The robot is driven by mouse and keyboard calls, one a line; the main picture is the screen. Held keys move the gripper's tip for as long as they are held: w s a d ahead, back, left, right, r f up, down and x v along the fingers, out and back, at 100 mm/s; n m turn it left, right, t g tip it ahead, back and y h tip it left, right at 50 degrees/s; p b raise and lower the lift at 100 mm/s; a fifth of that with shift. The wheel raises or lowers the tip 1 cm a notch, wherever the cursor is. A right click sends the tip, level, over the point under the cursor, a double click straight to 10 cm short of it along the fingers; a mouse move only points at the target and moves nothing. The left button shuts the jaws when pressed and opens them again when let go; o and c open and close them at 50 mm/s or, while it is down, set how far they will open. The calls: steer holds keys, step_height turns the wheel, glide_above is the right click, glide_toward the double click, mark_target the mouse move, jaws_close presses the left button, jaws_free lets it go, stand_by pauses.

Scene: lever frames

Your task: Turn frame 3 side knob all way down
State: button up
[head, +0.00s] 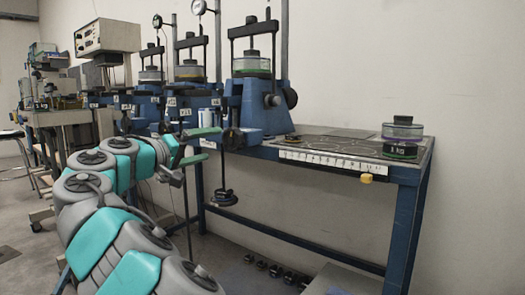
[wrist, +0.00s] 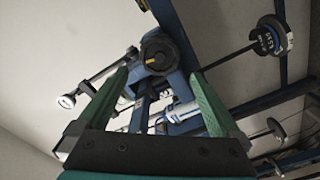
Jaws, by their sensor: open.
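My gripper (head: 215,143) is open and empty, its two green fingers pointing right toward the nearest blue lever frame (head: 247,108). A round black knob with a yellow centre (head: 233,138) is just beyond the fingertips, low at the front of that frame. In the wrist view this knob (wrist: 158,58) shows between the fingertips of my gripper (wrist: 160,73), apart from both. Another dark round knob (head: 290,98) is on the frame's right side. I cannot read which frame is number 3.
Other blue frames (head: 188,95) stand behind to the left. A weight hanger (head: 223,198) hangs below the bench front, beside the gripper. Several small weights (head: 275,268) lie underneath.

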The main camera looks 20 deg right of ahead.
mark_target(230, 141)
steer(key=x, duration=0.9)
steer(key=shift+d+p, duration=0.2)
steer(key=shift+p, duration=0.15)
steer(key=shift+w+d, duration=0.1)
steer(key=shift+w, duration=0.05)
steer(key=shift+c, duration=0.5)
jaws_close()
